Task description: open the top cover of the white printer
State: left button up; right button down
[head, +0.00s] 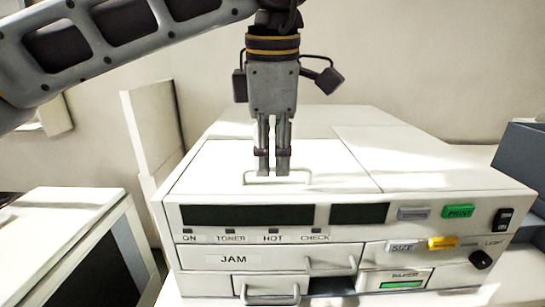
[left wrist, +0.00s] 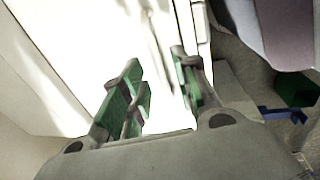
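The white printer (head: 340,220) stands in the middle of the head view. Its flat top cover (head: 215,170) lies closed and carries a thin handle (head: 250,182) near its front edge. My left gripper (head: 272,172) points straight down over the cover, its fingertips at the handle. Its two fingers stand apart with a narrow gap in the head view. The left wrist view shows its green-padded fingers (left wrist: 155,85) apart, with bright white surface between them. Whether the fingers touch the handle cannot be told. My right gripper is not in view.
The printer's front has a JAM drawer (head: 265,258), a green PRINT button (head: 458,211) and a dark knob (head: 481,259). An upright white panel (head: 152,130) stands at the printer's back left. A white box with a dark face (head: 105,268) stands at left, a dark grey object (head: 525,160) at right.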

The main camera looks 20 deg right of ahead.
pick_arm(q)
jog(key=shift+f, duration=0.4)
grip_shut()
